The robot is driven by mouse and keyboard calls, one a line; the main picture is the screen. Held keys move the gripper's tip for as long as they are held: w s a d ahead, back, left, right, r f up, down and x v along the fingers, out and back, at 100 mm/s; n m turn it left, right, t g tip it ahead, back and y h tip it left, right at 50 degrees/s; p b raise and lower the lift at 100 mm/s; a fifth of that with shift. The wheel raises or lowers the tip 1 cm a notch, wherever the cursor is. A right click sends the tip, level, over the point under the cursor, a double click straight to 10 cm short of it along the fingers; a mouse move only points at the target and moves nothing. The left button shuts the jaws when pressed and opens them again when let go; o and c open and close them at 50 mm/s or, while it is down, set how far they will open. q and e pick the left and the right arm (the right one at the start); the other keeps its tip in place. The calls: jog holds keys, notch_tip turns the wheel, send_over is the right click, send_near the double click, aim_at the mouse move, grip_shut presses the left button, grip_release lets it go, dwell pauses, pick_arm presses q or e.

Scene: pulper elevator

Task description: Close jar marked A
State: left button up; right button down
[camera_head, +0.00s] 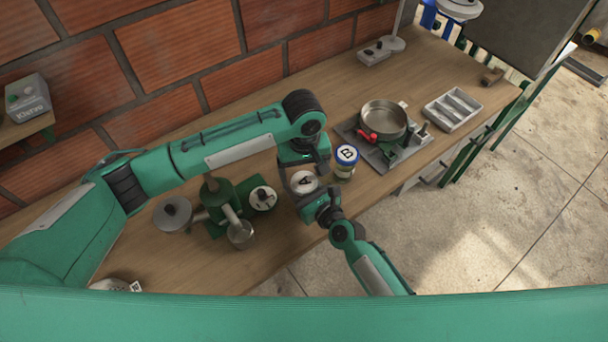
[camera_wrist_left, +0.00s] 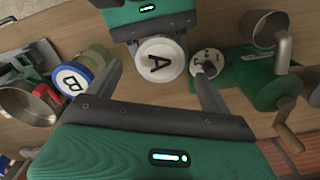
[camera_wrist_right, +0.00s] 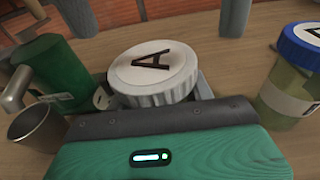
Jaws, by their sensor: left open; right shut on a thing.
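Jar A shows a white ribbed lid marked A (camera_head: 304,182) on top, also in the left wrist view (camera_wrist_left: 160,60) and the right wrist view (camera_wrist_right: 150,70). The lid looks slightly tilted in the right wrist view. The jar body is mostly hidden, so I cannot tell how firmly the lid sits. My right gripper (camera_head: 316,200) is shut on jar A below the lid, from the front. My left gripper (camera_wrist_left: 158,85) is open above jar A, its fingers apart on either side of the lid, with no clear contact.
Jar B with a blue-rimmed lid (camera_head: 346,156) stands close on the right. A green hand-cranked machine (camera_head: 218,190) with a metal cup (camera_head: 241,235) is close on the left. A pan (camera_head: 383,119) and grey tray (camera_head: 453,108) lie farther right. A brick wall (camera_head: 180,45) backs the table.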

pick_arm(q)
jog(key=shift+r, duration=0.5)
jog(key=o, duration=0.4)
notch_tip(320, 180, up, 12)
jog(key=shift+f, duration=0.1)
pick_arm(e)
jog(key=shift+c, duration=2.4)
grip_release()
